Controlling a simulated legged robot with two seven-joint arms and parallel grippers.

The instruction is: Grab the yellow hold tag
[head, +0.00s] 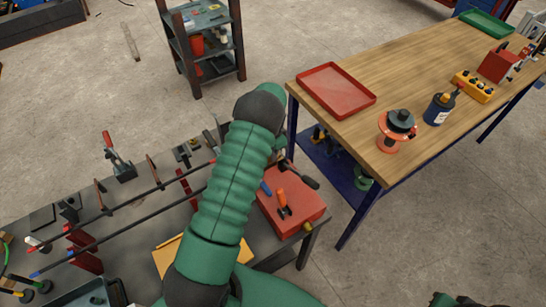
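A flat yellow piece (164,260) lies on the dark workbench, partly covered by my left arm. It is the largest yellow flat thing there, but I cannot read it as the hold tag for sure. My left arm reaches up across the bench and bends over at its top. My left gripper (284,160) is mostly hidden behind the arm, near the far edge of a red box; whether its fingers are open or shut does not show. My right gripper is not in view; only a bit of green shows at the bottom right edge.
The red box (302,207) carries an orange-handled tool (283,203). Long dark bars (130,206) stand raised over the bench at left. A wooden table (425,85) with a red tray (336,89) and spool (397,127) is at right. A shelf cart (204,42) stands behind.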

